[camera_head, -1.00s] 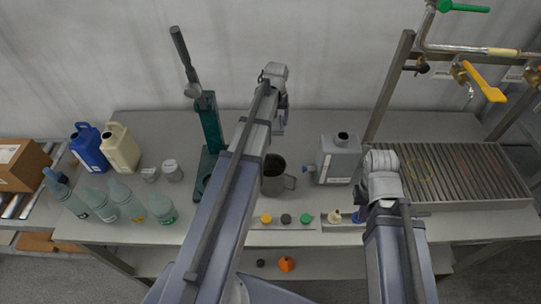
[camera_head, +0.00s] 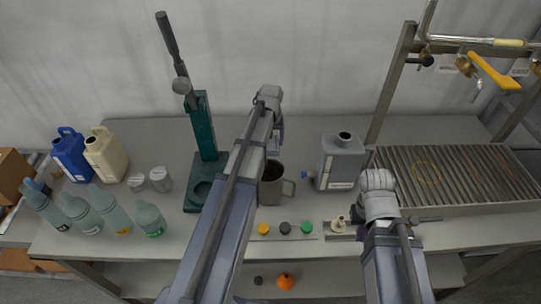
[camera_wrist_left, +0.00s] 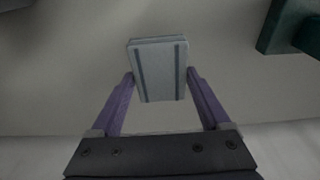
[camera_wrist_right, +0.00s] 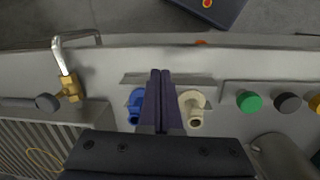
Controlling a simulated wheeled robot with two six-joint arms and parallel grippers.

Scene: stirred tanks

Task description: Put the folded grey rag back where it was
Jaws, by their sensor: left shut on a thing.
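The folded grey rag (camera_wrist_left: 158,70) is a pale grey block with two darker stripes, held between the purple fingers of my left gripper (camera_wrist_left: 160,78). In the head view the left gripper (camera_head: 275,138) is over the back middle of the bench, behind the grey mug, and its arm partly hides the rag. In the left wrist view a plain grey surface lies beyond the rag; I cannot tell how far below it is. My right gripper (camera_wrist_right: 160,75) has its fingers together, empty, between a blue fitting (camera_wrist_right: 135,105) and a cream fitting (camera_wrist_right: 194,108) near the bench's front edge.
A green press (camera_head: 204,130) stands left of my left arm. The grey mug (camera_head: 271,189) and a grey jug (camera_head: 340,162) are close by. Bottles and two canisters stand at the left. A ribbed drain tray (camera_head: 460,175) fills the right. The back middle is fairly clear.

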